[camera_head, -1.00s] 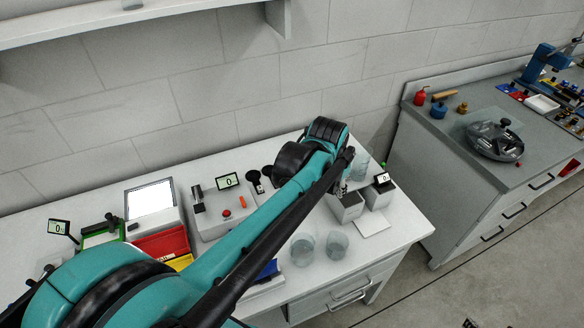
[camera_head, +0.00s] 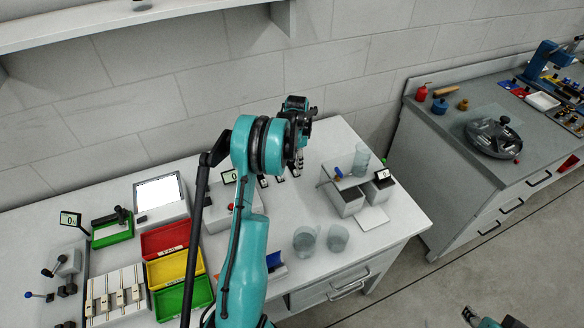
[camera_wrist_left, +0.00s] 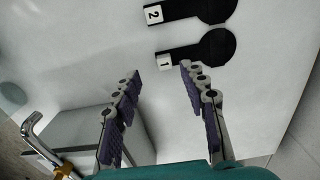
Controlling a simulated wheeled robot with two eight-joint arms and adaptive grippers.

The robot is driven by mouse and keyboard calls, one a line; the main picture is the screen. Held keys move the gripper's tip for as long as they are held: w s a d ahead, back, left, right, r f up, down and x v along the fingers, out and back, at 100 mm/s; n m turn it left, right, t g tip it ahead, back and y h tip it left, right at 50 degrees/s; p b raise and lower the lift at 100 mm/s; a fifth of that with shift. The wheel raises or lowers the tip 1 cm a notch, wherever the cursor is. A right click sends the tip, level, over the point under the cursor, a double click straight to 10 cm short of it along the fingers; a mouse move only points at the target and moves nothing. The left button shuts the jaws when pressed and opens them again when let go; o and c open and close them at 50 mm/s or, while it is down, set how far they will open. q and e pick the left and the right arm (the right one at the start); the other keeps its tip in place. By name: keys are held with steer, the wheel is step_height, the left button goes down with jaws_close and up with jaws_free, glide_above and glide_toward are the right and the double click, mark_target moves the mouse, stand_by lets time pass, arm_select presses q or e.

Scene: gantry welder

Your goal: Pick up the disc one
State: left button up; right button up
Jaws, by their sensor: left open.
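Disc one is a flat black disc with a handle and a white tag marked 1 (camera_wrist_left: 210,47). It lies on the white bench in the left wrist view, just beyond my left fingertips. A similar black disc marked 2 (camera_wrist_left: 208,9) lies beside it at the top edge. My left gripper (camera_wrist_left: 161,75) is open and empty, with its fingers spread short of the tag of disc one. In the head view my left gripper (camera_head: 293,171) points down over the bench, and my arm hides part of the discs. My right gripper (camera_head: 490,318) shows only partly at the bottom edge.
Two clear beakers (camera_head: 322,238) stand near the bench's front edge. Grey boxes with a small display (camera_head: 382,175) stand right of the gripper. Red, yellow and green bins (camera_head: 175,265) are at left. A second bench (camera_head: 450,140) stands at right.

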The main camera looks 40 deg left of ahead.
arm_select(q)
steer(key=f, duration=0.1)
steer(key=f+b, duration=0.1)
steer(key=f, duration=0.3)
steer(key=shift+w+a+f, duration=0.2)
steer(key=shift+w+f, duration=0.05)
steer(key=shift+w, duration=0.1)
steer(key=shift+r, duration=0.1)
steer(key=c, duration=1)
